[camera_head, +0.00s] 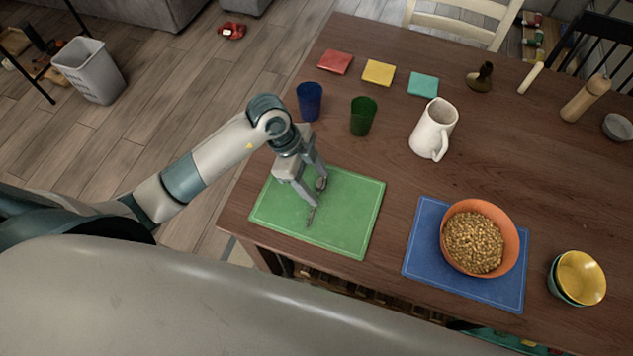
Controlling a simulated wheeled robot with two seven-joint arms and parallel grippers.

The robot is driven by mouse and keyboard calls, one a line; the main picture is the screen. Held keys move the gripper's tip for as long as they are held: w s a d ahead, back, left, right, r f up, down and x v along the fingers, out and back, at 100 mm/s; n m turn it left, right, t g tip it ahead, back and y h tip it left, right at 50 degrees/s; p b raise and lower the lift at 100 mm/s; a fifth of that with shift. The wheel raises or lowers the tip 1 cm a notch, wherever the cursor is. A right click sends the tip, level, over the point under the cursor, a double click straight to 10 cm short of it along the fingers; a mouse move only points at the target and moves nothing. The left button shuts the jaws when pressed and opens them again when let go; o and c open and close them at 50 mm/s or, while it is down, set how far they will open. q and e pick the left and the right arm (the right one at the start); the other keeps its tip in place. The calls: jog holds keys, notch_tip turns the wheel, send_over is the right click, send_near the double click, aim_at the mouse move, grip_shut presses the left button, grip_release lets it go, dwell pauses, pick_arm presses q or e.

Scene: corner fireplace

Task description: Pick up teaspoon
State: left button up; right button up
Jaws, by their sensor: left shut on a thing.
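The teaspoon (310,217) is a small dark metal piece at the green placemat (355,219) on the wooden table. My left gripper (317,192) reaches down over the mat and is shut on the teaspoon. The fingers hide part of the spoon. I cannot tell whether the spoon still touches the mat. My right gripper is not in view.
A blue cup (309,101), a green cup (362,116) and a white pitcher (433,129) stand behind the mat. An orange bowl (508,246) of cereal sits on a blue placemat (423,240). Stacked bowls (580,277) stand at right.

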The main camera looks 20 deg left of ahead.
aim_at(316, 187)
pick_arm(q)
jog(key=shift+r, duration=0.4)
notch_tip(316, 187, up, 2)
jog(key=shift+w+r+b, duration=0.1)
jog(key=shift+r+b, duration=0.05)
jog(key=shift+b, duration=0.3)
jog(key=s+d+r+b, duration=0.1)
jog(key=s+d+r, duration=0.4)
jog(key=s, duration=0.5)
notch_tip(316, 187, up, 2)
jog(key=shift+s+d+r, duration=0.15)
jog(key=shift+s+r, duration=0.1)
jog(key=shift+s, duration=0.05)
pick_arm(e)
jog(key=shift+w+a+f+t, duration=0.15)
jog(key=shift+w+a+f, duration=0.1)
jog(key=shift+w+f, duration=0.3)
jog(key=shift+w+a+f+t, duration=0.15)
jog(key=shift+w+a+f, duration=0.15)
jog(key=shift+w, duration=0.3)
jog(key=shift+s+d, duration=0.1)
